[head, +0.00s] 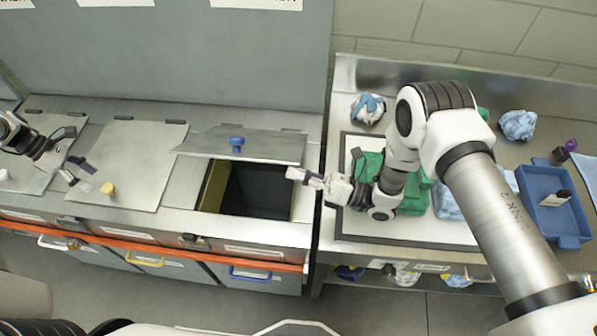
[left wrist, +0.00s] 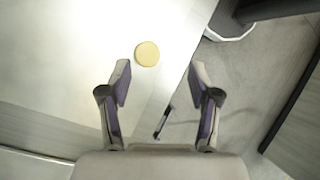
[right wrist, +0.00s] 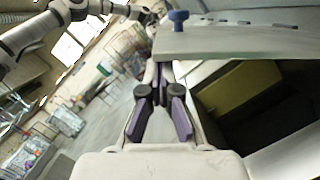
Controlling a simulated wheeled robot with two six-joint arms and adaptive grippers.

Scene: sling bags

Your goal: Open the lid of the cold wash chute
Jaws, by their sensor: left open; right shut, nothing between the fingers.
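Three chute lids are set in the steel counter. The blue-knobbed lid (head: 265,146) is raised and tilted at the right, with its dark opening (head: 255,190) showing below; its blue knob (head: 236,144) also shows in the right wrist view (right wrist: 178,17). The lid with a yellow knob (head: 108,189) is shut, as is the white-knobbed one at far left. The label text is cut off. My right gripper (head: 300,175) is shut and empty at the opening's right edge, close to the raised lid. My left gripper (head: 77,175) is open and empty above the counter, near the yellow knob (left wrist: 147,53).
Right of the chutes, a worktable holds a framed white mat (head: 420,229) with green and blue cloths, a blue tray (head: 552,205) and crumpled cloths. An orange rail (head: 150,242) runs along the chute front. Drawers with coloured handles sit below.

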